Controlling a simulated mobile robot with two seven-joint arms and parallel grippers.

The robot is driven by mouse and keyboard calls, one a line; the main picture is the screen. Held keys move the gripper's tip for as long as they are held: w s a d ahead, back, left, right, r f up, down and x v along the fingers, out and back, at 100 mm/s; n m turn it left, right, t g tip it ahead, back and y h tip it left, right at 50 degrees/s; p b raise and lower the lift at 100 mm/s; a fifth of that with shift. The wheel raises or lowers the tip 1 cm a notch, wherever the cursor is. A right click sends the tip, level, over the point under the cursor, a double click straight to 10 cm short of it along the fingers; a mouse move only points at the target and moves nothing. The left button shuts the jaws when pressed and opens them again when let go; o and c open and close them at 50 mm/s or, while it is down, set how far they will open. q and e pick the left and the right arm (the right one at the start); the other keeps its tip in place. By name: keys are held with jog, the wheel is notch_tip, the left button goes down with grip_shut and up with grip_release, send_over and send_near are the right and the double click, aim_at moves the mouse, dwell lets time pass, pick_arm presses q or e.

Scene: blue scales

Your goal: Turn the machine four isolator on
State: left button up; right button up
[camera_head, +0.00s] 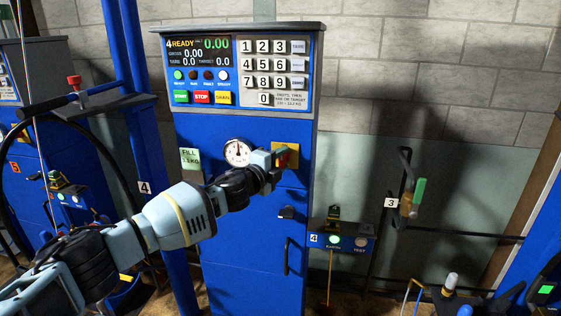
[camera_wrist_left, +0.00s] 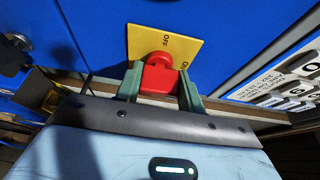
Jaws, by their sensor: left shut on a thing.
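The blue machine four (camera_head: 250,215) stands in the middle of the head view, with "4 READY 0.00" on its display (camera_head: 198,50). Its isolator is a red knob (camera_wrist_left: 160,73) on a yellow plate (camera_wrist_left: 182,46) marked OFF and ON; the plate (camera_head: 293,153) also shows in the head view, at the machine's right front edge. My left gripper (camera_head: 278,160) reaches it from the left. In the left wrist view its two fingers (camera_wrist_left: 160,85) are shut on the red knob, one on each side. The knob's exact angle is hard to tell. My right gripper is not in view.
A round dial gauge (camera_head: 237,152) sits just left of the gripper. A keypad (camera_head: 268,70) is above. A small box with lamps marked 4 (camera_head: 341,240) is at the lower right. A pipe valve with a green handle (camera_head: 419,192) is on the wall beyond.

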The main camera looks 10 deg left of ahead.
pick_arm(q)
jog(key=o, duration=1)
jog(key=shift+s, duration=0.1)
jog(key=v, duration=0.7)
jog(key=shift+s, duration=0.3)
jog(key=shift+a, duration=0.1)
